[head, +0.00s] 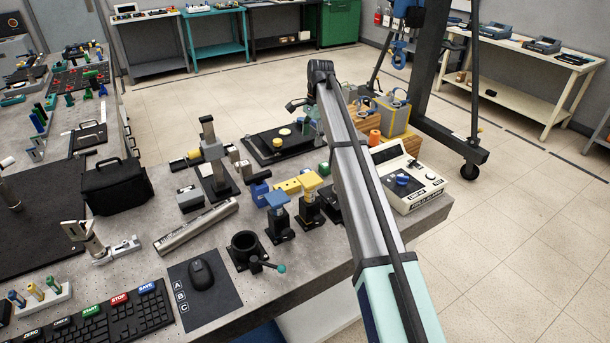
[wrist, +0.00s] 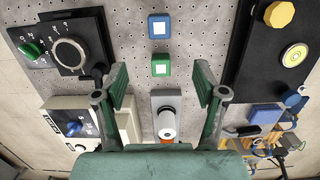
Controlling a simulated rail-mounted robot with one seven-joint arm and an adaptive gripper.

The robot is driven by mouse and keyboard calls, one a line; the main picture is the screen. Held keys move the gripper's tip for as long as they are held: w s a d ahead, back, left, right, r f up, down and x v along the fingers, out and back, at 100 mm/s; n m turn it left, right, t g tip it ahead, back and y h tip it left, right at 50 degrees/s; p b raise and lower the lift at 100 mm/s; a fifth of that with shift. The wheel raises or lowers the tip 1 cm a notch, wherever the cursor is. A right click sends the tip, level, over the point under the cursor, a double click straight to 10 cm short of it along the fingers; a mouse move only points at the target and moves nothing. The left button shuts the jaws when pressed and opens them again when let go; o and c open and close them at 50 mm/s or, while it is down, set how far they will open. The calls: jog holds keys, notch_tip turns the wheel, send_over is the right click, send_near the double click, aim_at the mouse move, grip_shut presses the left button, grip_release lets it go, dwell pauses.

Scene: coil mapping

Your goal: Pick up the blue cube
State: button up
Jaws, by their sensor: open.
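In the wrist view, the blue cube (wrist: 159,26) lies on the perforated table top and has a white square on its top face. A green cube (wrist: 161,65) with a white square sits just below it in the picture. My gripper (wrist: 160,82) is open and empty. Its fingers stand left and right of the green cube's column, and the blue cube is beyond the fingertips, apart from them. In the head view, my gripper (head: 296,104) is over the far part of the bench. I cannot pick out the blue cube surely there.
In the wrist view, a grey block with a white cylinder (wrist: 166,122) stands between the fingers. A black dial box (wrist: 85,25) is at left, and a black plate with yellow knobs (wrist: 262,75) at right. In the head view, a white console (head: 420,192) stands beside my arm.

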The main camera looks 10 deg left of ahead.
jog(key=p, duration=0.2)
send_near(307, 171)
jog(key=f, duration=0.5)
jog(key=shift+s+a+f, duration=0.1)
jog(key=shift+s+a, duration=0.05)
jog(key=shift+a, duration=0.1)
jog(key=shift+s+a+f+p, duration=0.15)
jog(key=shift+f+p, duration=0.35)
jog(key=shift+f, duration=0.8)
jog(key=shift+s+a+f+p, duration=0.1)
jog(key=shift+f+p, duration=0.35)
jog(key=shift+f, duration=0.85)
jog(key=c, duration=1.3)
